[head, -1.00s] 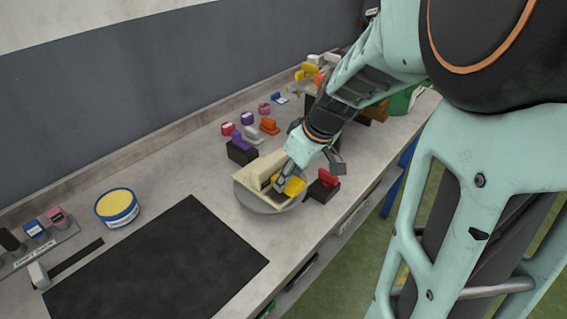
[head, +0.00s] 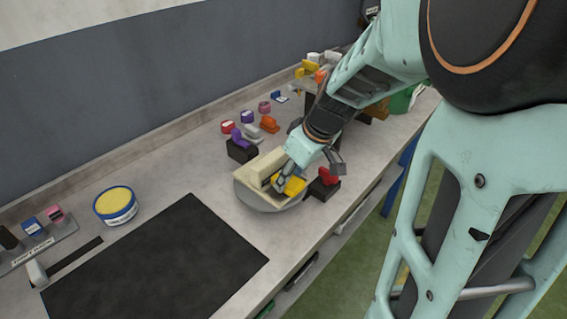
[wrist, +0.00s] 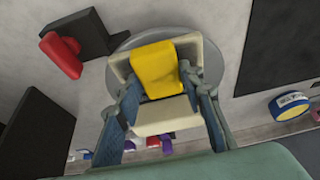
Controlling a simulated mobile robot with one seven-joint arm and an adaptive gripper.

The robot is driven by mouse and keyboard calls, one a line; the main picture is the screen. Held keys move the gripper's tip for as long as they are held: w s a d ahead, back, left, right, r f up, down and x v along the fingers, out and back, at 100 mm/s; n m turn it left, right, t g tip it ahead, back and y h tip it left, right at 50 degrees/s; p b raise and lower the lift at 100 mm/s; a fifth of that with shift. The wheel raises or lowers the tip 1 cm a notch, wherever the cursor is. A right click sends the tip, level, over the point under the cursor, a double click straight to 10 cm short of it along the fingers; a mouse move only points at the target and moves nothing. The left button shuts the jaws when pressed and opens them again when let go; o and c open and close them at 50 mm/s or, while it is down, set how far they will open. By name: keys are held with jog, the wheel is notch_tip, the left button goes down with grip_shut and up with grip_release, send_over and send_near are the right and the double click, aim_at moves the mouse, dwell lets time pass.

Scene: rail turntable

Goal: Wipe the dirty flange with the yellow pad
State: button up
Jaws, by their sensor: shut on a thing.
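The yellow pad (head: 291,186) is between the fingers of my gripper (head: 281,180), which is shut on it. In the wrist view the pad (wrist: 153,68) lies over the cream rail piece, between the fingertips (wrist: 157,90). The cream rail piece (head: 262,166) rests on the round grey turntable (head: 262,204), with one flange standing up on the far left side. In the wrist view a cream flange (wrist: 163,115) shows beneath the pad. The pad hides part of the rail, so I cannot make out the dirt or whether the pad touches it.
A black block with a red part (head: 324,183) stands close right of the turntable. A black block with a purple part (head: 240,145) stands behind it. Several small coloured things line the wall. A yellow-topped tub (head: 116,206) and a bare black mat (head: 150,265) are at left.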

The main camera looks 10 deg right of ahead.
jog(key=shift+f, duration=0.1)
jog(key=shift+w+d, duration=0.6)
jog(key=shift+d, duration=0.25)
jog(key=shift+w+d, duration=0.1)
jog(key=shift+w+d+b, duration=0.3)
jog(key=shift+w+d, duration=0.2)
jog(key=shift+d, duration=0.2)
jog(key=shift+s+a+f+b, duration=0.15)
jog(key=shift+s+a+b, duration=0.25)
jog(key=shift+s+a, duration=0.4)
jog(key=shift+a, duration=0.15)
